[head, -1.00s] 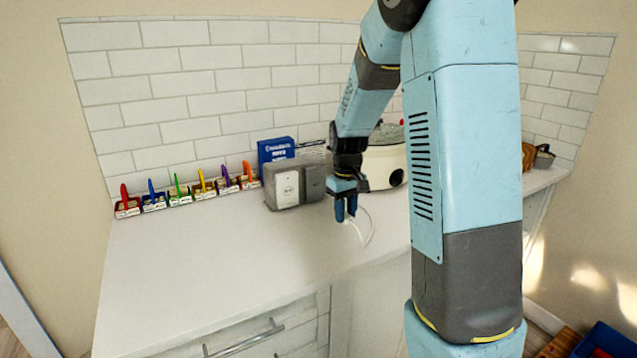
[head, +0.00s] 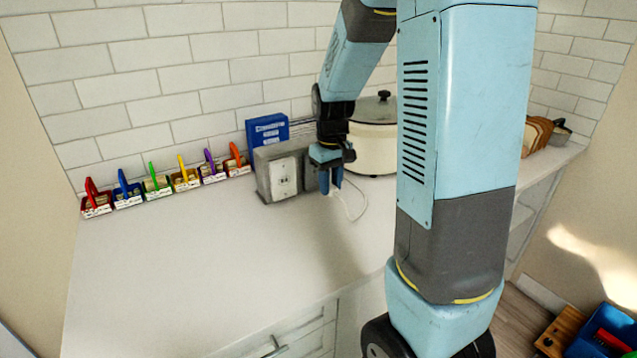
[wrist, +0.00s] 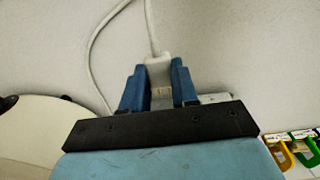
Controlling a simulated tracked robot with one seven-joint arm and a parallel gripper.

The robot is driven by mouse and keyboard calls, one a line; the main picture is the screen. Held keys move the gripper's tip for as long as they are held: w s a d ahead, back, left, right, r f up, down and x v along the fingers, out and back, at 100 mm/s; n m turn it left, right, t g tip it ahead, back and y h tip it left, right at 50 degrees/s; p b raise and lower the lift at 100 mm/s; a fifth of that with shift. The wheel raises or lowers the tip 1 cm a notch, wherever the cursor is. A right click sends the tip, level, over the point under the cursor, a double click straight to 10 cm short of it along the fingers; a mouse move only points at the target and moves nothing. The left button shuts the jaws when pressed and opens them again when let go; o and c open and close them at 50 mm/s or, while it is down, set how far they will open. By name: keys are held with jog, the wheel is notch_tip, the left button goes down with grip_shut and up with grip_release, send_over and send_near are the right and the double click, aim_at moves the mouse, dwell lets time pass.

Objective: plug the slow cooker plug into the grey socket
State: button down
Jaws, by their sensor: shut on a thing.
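My gripper (head: 330,182) is above the counter, just right of the grey socket box, and is shut on the white slow cooker plug. The plug (wrist: 160,75) shows in the wrist view between the two blue fingers, with its white cord (wrist: 98,50) running off and looping. The cord (head: 355,210) also shows below the gripper in the head view. The grey socket (head: 282,172) is a box on the counter with a light outlet face. The slow cooker (head: 372,138), cream with a dark-knobbed lid, stands behind my gripper, partly hidden by my arm.
A blue box (head: 267,130) stands behind the socket. Several small bins with coloured handles (head: 160,182) line the wall at left. Bread (head: 536,134) and a pot (head: 560,134) are at far right. The front counter (head: 200,250) is clear.

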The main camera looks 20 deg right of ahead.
jog(key=shift+d, duration=0.75)
jog(key=shift+s+d, duration=0.15)
jog(key=shift+d, duration=0.2)
jog(key=shift+w+a, duration=0.25)
jog(key=shift+w, duration=0.75)
jog(key=shift+w+a, duration=0.2)
jog(key=shift+w, duration=0.85)
jog(key=shift+w+a, duration=0.25)
jog(key=shift+w, duration=0.75)
jog(key=shift+w+a, duration=0.15)
jog(key=shift+w, duration=0.45)
jog(key=shift+w+a, duration=0.15)
jog(key=shift+w, duration=0.45)
jog(key=c, duration=0.8)
grip_release()
jog(key=shift+r, duration=0.15)
notch_tip(320, 180, up, 14)
jog(key=shift+w+f, duration=0.1)
jog(key=shift+f, duration=0.15)
